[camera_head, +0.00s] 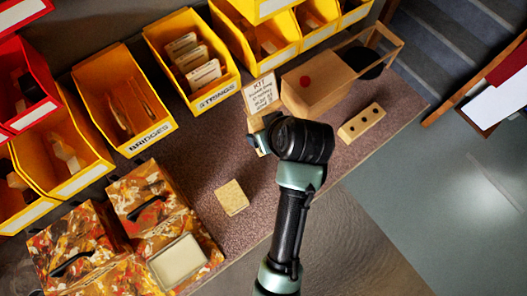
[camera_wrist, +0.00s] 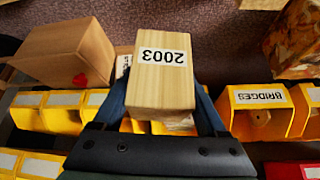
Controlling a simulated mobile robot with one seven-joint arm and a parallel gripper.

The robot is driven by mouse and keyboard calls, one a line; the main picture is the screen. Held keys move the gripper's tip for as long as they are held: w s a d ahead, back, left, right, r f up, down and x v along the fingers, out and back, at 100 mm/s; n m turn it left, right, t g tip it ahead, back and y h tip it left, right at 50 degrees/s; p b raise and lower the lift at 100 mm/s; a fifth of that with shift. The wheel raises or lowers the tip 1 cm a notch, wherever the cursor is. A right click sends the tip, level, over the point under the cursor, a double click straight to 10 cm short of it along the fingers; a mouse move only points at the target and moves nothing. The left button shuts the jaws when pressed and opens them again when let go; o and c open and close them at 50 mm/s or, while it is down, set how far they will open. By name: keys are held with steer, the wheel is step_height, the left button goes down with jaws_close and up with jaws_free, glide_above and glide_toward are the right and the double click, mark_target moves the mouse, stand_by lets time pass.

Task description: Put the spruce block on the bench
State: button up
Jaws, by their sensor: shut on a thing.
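A pale wooden block with a white "2003" label, which looks like the spruce block (camera_wrist: 160,88), sits between the two fingers of my gripper (camera_wrist: 162,100) in the wrist view. My gripper is shut on its sides. In the head view my gripper (camera_head: 262,138) is over the bench (camera_head: 190,165), beside the kit card, and my wrist hides much of it. Only a small pale part of the block (camera_head: 256,122) shows there. The bench has a brown speckled top, which also shows in the wrist view (camera_wrist: 215,45). I cannot tell whether the block touches it.
A wooden box with a red dot (camera_head: 312,85), a kit card (camera_head: 261,93) and a block with holes (camera_head: 362,123) stand nearby. Yellow bins (camera_head: 120,100) line the back. A small tan block (camera_head: 231,197) lies left of my arm, near patterned boxes (camera_head: 145,200). Speckled top between is bare.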

steer(key=f+b, duration=0.1)
steer(key=f+n+b, duration=0.1)
steer(key=f+n+y+b, duration=0.1)
steer(key=f, duration=0.1)
steer(key=shift+w+d+f, duration=0.1)
steer(key=shift+w+d, duration=0.15)
steer(key=shift+d, duration=0.15)
steer(key=shift+n, duration=0.3)
step_height(320, 180, down, 9)
steer(key=shift+f+b, duration=0.2)
steer(key=shift+b, duration=0.1)
